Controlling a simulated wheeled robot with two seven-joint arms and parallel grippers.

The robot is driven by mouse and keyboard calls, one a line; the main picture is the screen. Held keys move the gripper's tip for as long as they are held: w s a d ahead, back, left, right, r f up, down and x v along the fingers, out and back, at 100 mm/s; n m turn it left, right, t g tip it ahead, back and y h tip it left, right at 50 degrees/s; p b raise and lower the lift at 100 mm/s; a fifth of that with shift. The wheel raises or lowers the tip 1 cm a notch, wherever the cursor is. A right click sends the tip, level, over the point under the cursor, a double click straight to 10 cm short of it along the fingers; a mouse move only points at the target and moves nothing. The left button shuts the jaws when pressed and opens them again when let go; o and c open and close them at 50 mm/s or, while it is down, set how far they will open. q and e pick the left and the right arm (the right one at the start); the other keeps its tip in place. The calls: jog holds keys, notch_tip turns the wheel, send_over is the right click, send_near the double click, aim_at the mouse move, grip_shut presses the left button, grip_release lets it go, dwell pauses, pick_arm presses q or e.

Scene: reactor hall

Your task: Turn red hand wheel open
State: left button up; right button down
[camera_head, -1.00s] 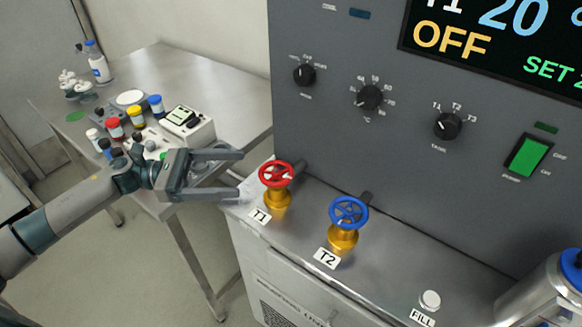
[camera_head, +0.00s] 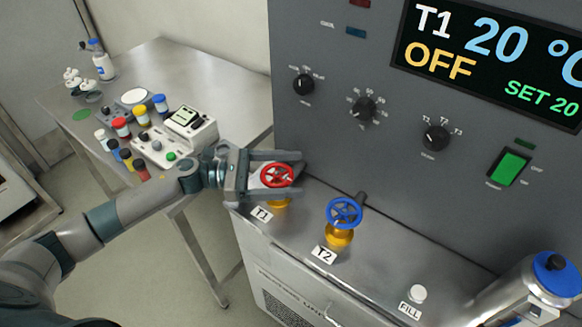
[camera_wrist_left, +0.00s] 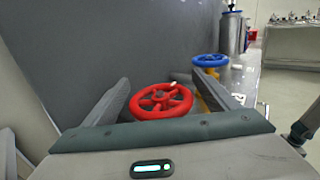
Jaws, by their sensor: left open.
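The red hand wheel (camera_head: 277,175) sits on a brass valve marked T1 on the metal ledge of the grey unit. My left gripper (camera_head: 288,173) is open, with its two fingers on either side of the red wheel. In the left wrist view the red wheel (camera_wrist_left: 161,100) lies between the open fingers (camera_wrist_left: 170,98). I cannot tell whether either finger touches the rim. The wheel's brass stem is partly hidden behind the near finger. My right gripper is not in view.
A blue hand wheel (camera_head: 344,212) marked T2 stands to the right on the same ledge. A FILL cap (camera_head: 418,293) and a steel flask with a blue lid (camera_head: 556,264) are further right. The panel (camera_head: 420,150) rises behind. A side table (camera_head: 185,70) holds several bottles.

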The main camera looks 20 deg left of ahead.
pick_arm(q)
jog(key=shift+w+d, duration=0.1)
jog(key=shift+d, duration=0.15)
jog(key=shift+c, duration=0.7)
jog(key=c, duration=0.9)
